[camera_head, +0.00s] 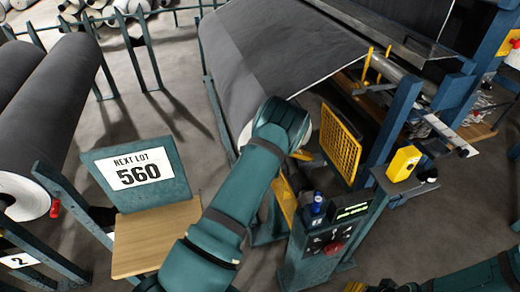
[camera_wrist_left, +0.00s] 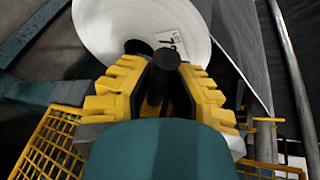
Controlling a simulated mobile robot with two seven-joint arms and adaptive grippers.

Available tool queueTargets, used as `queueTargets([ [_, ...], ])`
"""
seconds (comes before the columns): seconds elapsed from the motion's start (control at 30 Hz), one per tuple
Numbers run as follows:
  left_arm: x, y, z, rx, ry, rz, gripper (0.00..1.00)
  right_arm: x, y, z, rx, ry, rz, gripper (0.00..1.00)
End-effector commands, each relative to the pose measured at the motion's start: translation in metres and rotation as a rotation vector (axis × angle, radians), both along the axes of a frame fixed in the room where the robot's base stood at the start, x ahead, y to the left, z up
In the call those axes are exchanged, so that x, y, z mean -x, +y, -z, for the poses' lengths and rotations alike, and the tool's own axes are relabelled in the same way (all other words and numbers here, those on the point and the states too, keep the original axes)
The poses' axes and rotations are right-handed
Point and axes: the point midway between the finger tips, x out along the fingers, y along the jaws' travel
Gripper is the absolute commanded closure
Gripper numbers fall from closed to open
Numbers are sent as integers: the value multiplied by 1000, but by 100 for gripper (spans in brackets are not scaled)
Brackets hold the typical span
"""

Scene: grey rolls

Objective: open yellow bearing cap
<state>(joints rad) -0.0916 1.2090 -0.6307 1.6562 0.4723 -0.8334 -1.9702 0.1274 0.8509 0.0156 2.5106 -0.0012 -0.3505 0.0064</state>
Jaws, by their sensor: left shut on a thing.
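My left arm reaches to the near end of the large grey roll (camera_head: 270,45). In the head view its forearm hides most of the left gripper. In the left wrist view the left gripper (camera_wrist_left: 158,80) has its yellow, ridged fingers closed around a dark round-ended bar (camera_wrist_left: 166,60), just in front of the white roll end (camera_wrist_left: 105,22). I cannot clearly tell a yellow bearing cap apart; yellow parts (camera_head: 285,196) show beside my forearm, below the roll end. My right gripper (camera_head: 368,287) shows only partly at the bottom edge, and its fingers cannot be made out.
A yellow mesh guard (camera_head: 340,145) stands right of the roll end. A control post (camera_head: 318,245) with a blue knob and red button stands close to my left forearm. A yellow box (camera_head: 404,163) sits on a blue frame. A "560" sign stand (camera_head: 182,190) is on the left.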

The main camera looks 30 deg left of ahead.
Motion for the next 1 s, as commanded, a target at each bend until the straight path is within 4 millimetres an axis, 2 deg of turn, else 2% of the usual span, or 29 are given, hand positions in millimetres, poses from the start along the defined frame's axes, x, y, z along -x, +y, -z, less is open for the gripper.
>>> queueTargets([
  [0.03,-4,-1,-8,-14,1,2,100,0,0,-2,0,-1,1,53],
  [0.1,-6,-2,-11,-24,14,0,100,-1,0,-3,0,-2,2,53],
  [0.6,-7,-3,-13,-36,30,-1,100,-2,0,-4,1,-4,3,53],
  [0.63,-7,-3,-13,-36,30,-1,69,-2,0,-4,1,-4,3,53],
  [0.7,-7,-3,-12,-36,30,-1,50,-2,0,-4,1,-4,3,53],
  [1.0,-5,-4,-10,-33,35,0,50,-2,0,-4,1,-4,3,53],
])
